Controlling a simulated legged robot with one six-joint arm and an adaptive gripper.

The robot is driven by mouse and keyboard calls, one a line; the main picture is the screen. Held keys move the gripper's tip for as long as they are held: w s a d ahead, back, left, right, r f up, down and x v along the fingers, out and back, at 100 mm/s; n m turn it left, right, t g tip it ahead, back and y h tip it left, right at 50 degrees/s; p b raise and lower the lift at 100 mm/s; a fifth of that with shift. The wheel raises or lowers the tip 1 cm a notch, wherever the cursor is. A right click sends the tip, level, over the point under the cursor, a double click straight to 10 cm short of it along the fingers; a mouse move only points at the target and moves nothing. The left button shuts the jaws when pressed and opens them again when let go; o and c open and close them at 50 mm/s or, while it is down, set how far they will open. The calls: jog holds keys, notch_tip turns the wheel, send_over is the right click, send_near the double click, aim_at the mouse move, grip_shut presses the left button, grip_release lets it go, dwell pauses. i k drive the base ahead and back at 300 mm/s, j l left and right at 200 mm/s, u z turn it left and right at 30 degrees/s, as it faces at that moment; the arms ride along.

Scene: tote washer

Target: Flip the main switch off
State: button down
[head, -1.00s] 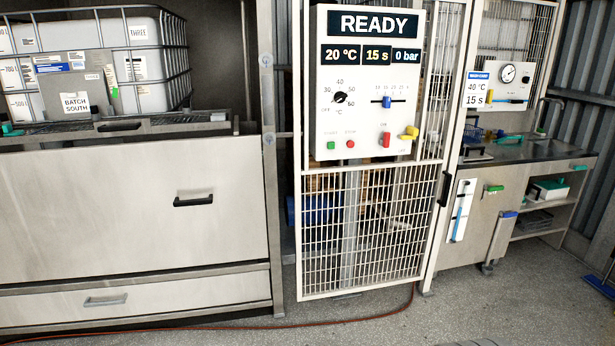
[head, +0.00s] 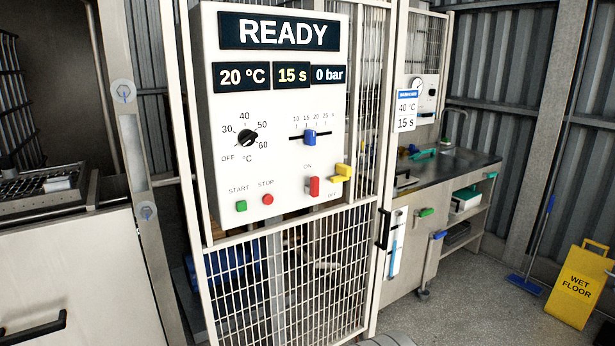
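The white control panel (head: 225,110) is mounted on the mesh cage door in the head view, and its display reads READY. A red switch (head: 314,187) sits at its lower right under the label ON. A yellow handle-like part (head: 342,172) sits just right of the red switch, at the panel's edge. I cannot tell from its shape alone which position the red switch is in. My gripper does not show in the view.
The panel also has a black dial (head: 247,138), a blue slider (head: 309,138), a green START button (head: 241,206) and a red STOP button (head: 268,199). A sink bench (head: 465,160) stands behind at right. A yellow wet-floor sign (head: 580,285) stands on the floor at right.

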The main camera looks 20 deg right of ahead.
aim_at(313, 190)
jog(key=i+j+z, duration=0.1)
jog(key=i+z, duration=0.15)
jog(key=i, duration=0.15)
jog(key=i+j+z, duration=0.15)
jog(key=i+z, duration=0.15)
jog(key=i+j+z, duration=0.25)
jog(key=i, duration=0.15)
